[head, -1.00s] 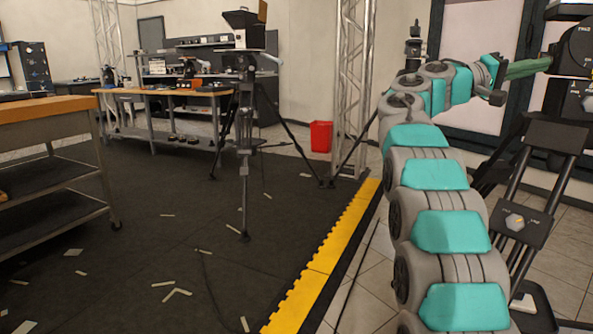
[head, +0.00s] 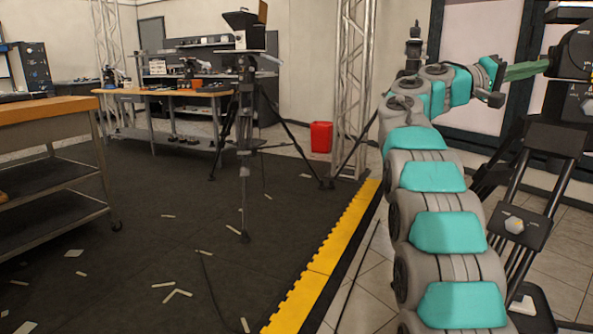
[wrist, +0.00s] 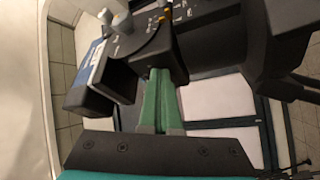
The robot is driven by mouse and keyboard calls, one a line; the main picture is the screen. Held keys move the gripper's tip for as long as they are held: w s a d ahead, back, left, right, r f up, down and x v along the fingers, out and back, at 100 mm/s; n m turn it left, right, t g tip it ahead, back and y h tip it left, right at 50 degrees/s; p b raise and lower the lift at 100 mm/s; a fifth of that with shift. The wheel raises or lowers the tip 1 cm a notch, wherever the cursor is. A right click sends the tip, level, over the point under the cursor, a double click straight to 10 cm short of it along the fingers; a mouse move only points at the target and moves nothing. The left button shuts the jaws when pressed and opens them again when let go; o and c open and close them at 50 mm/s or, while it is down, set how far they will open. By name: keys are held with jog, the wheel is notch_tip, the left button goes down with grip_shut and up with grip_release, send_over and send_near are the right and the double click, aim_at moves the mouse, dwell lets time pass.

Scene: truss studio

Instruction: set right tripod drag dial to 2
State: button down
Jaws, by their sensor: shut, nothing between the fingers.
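The right tripod (head: 552,136) stands at the right edge of the head view, partly cut off. Its dark head has a rounded side plate (head: 581,46) with small white marks; in the wrist view this plate (wrist: 147,42) shows white marks and small grey and yellow knobs at the top. Which number the drag dial points to is too small to read. My gripper (head: 545,65) has green fingers, shut and empty, pointing at the tripod head. In the wrist view the fingertips (wrist: 161,71) are at the lower edge of the plate; whether they touch it I cannot tell.
Another tripod (head: 243,150) stands on the dark mat at centre left. A metal truss (head: 352,90) and a red bin (head: 321,137) are behind. A workbench cart (head: 60,110) is at the left. A yellow mat edge (head: 325,260) runs along the floor.

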jog(key=shift+w+d+f+b, duration=0.2)
jog(key=shift+f+b, duration=0.25)
jog(key=shift+f, duration=0.1)
jog(key=shift+w+f, duration=0.25)
dwell(0.4)
jog(key=shift+s+f+b, duration=0.25)
jog(key=shift+f+b, duration=0.05)
jog(key=shift+b, duration=0.2)
jog(key=w+a+p, duration=0.2)
jog(key=a+p, duration=0.1)
jog(key=a, duration=0.2)
jog(key=shift+w+a, duration=0.3)
